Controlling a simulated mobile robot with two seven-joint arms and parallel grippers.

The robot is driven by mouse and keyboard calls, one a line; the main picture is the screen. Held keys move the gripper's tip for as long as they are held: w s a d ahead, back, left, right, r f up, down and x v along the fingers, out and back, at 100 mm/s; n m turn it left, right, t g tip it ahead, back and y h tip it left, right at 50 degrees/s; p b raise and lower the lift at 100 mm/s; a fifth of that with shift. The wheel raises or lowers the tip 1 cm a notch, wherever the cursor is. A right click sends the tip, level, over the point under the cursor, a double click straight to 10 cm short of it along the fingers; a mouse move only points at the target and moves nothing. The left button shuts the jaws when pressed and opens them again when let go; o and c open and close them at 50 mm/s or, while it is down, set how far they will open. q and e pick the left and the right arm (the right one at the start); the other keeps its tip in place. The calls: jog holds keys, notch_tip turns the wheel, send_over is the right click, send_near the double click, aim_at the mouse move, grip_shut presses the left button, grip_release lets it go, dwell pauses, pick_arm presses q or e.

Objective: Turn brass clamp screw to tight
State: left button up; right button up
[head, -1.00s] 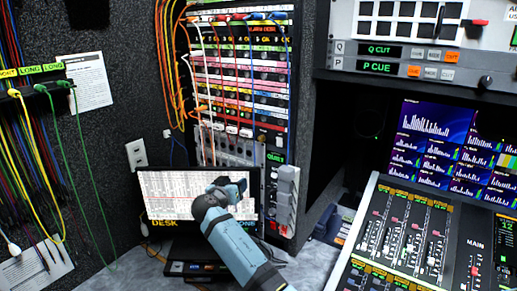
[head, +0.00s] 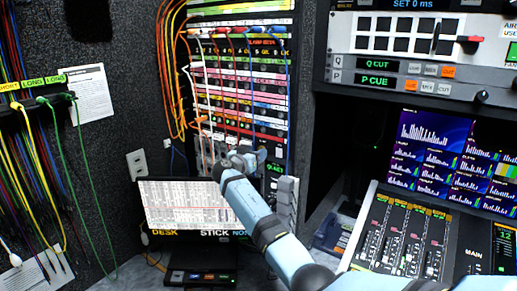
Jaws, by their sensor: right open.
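My right gripper (head: 240,160) is at the lower part of the patch bay rack (head: 290,100), above the top edge of the small desk screen (head: 185,205). It is small and partly covered by my right forearm, which comes in from the lower right. It is open, and I see nothing held in it. I cannot make out the brass clamp screw; the gripper and arm cover part of the rack's lower panel. I cannot tell whether the gripper touches the rack. My left gripper is not in view.
Orange and white patch cables (head: 170,75) hang close to the left of the gripper. A grey module (head: 287,192) stands right of the forearm. The mixing console (head: 400,235) and monitors (head: 432,145) fill the right side. Green and yellow cables (head: 75,135) hang on the left wall.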

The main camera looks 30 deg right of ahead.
jog(key=shift+x, duration=1.05)
jog(key=c, duration=0.9)
jog(key=shift+f, duration=0.1)
